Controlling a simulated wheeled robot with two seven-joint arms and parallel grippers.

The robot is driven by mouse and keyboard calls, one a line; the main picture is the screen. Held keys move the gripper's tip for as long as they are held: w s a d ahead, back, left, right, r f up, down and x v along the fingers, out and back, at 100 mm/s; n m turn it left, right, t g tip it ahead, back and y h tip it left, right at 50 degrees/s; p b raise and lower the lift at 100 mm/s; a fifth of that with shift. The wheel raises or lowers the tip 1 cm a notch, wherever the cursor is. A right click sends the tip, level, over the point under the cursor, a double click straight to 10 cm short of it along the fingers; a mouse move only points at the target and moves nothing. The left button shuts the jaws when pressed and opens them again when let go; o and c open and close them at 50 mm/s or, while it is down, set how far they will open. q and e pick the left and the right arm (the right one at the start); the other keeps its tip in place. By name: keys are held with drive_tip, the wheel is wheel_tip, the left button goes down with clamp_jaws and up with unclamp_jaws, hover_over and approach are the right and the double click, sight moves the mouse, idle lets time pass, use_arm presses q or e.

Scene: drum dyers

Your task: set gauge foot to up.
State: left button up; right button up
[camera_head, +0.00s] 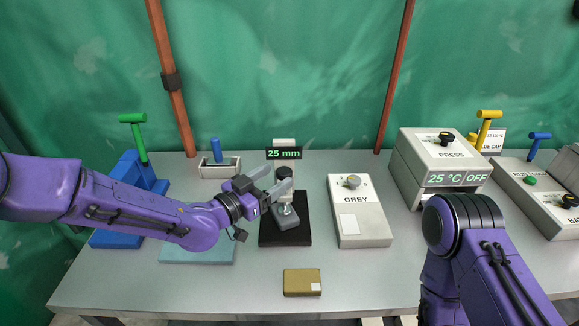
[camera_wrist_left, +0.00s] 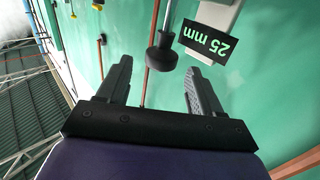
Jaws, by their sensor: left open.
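The gauge stands at the middle of the table on a black base (camera_head: 285,238), with a display (camera_head: 284,153) reading 25 mm. Its grey foot (camera_head: 286,216) is low over the base. A dark round knob (camera_head: 284,173) sits on the gauge's front. My left gripper (camera_head: 277,181) is open in front of the gauge, its fingers partly covering it. In the left wrist view, the knob (camera_wrist_left: 161,57) appears beyond and between the open fingertips, and the display (camera_wrist_left: 206,43) is upside down. No object is between the fingers. My right gripper is out of view.
A small ochre block (camera_head: 302,283) lies in front. A blue device (camera_head: 140,175) with a green handle stands left. The table's front middle is mostly clear.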

use_arm(q)
drive_tip(key=p+x, duration=0.1)
drive_tip(key=x, duration=0.4)
drive_tip(key=shift+w, duration=0.15)
drive_tip(key=shift+w+d, duration=0.25)
drive_tip(key=shift+d, duration=0.1)
clamp_jaws()
drive_tip(key=shift+r+p, duration=0.7)
drive_tip(key=shift+r, duration=0.8)
drive_tip(key=shift+w, duration=0.1)
